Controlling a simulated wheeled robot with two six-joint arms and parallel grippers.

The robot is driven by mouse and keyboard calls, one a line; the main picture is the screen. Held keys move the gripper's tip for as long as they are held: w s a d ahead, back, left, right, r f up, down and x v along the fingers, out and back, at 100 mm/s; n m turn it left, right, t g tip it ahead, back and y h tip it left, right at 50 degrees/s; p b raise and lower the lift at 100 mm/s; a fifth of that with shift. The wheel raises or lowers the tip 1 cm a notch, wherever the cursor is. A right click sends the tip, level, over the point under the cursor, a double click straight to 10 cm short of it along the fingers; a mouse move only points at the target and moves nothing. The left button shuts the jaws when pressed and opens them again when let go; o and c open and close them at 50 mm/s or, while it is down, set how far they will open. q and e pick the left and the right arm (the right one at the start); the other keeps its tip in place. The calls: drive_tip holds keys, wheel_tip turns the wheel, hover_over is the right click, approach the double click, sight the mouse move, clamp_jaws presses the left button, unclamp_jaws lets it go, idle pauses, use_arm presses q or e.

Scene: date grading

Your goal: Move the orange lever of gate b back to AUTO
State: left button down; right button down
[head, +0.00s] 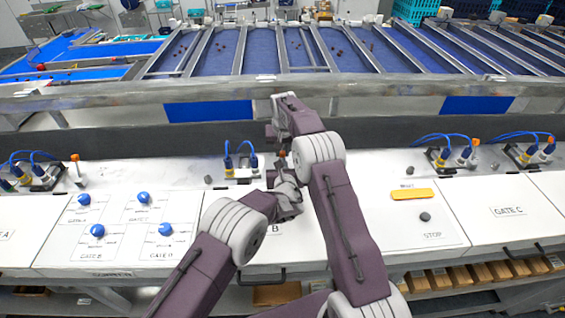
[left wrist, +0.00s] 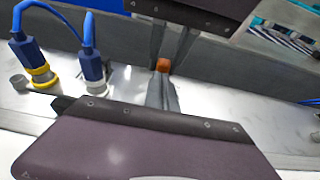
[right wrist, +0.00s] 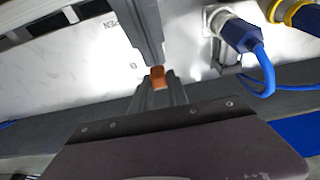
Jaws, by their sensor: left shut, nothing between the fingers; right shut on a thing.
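The orange tip of gate b's lever (head: 283,153) shows small between my two grippers in the head view. It also shows in the left wrist view (left wrist: 163,65) and in the right wrist view (right wrist: 157,74). My right gripper (right wrist: 158,86) is shut on the lever at its orange tip. My left gripper (left wrist: 162,82) is shut and empty, its fingertips close to the lever from the near side. The lever's stem and its AUTO mark are hidden by the fingers.
Blue and yellow cable plugs (head: 241,168) stand just left of the lever. A panel with several blue knobs (head: 143,198) lies left, and a panel with an orange bar (head: 411,195) lies right. A metal rail (head: 420,88) runs behind, below the blue sorting lanes.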

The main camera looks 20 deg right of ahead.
use_arm(q)
drive_tip(key=shift+w+d, duration=0.1)
drive_tip(key=shift+w, duration=0.25)
